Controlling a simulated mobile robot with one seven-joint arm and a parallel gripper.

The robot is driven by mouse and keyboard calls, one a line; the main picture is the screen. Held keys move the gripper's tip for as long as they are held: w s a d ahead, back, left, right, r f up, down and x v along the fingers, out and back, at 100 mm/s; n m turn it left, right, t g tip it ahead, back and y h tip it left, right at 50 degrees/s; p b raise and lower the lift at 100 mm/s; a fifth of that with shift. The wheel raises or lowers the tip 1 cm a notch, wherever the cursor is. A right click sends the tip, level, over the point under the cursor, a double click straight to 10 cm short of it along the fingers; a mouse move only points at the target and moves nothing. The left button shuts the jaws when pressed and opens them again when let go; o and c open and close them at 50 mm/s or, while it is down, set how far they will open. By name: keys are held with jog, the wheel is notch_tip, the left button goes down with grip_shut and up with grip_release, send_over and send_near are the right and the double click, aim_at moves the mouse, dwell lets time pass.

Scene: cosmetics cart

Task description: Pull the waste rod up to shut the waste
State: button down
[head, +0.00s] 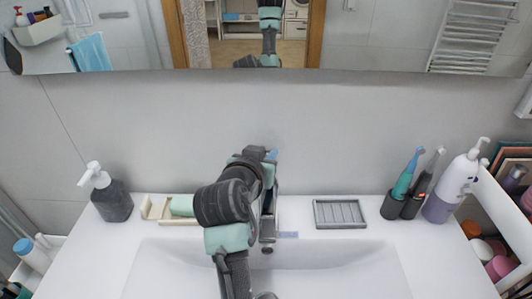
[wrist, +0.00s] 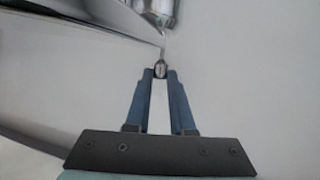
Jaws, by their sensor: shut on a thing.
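In the wrist view the two blue fingers of my gripper (wrist: 160,76) are closed on the small knob of the waste rod (wrist: 160,67). The thin rod runs from the knob towards the chrome tap (wrist: 158,12) at the top of the picture. In the head view my arm hides most of the tap (head: 268,234), which stands at the back of the white washbasin (head: 340,262). Only a bit of my blue gripper (head: 272,154) shows behind the arm. The rod and the drain are hidden there.
A dark soap dispenser (head: 113,203) and a pale tray (head: 154,209) with a green bar stand left. An empty grey soap dish (head: 340,214), a toothbrush holder (head: 401,207) and a white-and-purple pump bottle (head: 453,188) stand right. A mirror (head: 370,40) hangs behind.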

notch_tip(320, 180, up, 2)
jog(key=shift+p, duration=0.75)
jog(key=c, duration=0.8)
grip_release()
jog(key=shift+r, duration=0.1)
jog(key=shift+o, duration=0.2)
jog(key=shift+s, duration=0.1)
jog(key=b+v, duration=0.1)
jog(key=v, duration=1.1)
jog(key=shift+s+r, duration=0.2)
jog(key=shift+s, duration=0.1)
jog(key=shift+a+r, duration=0.1)
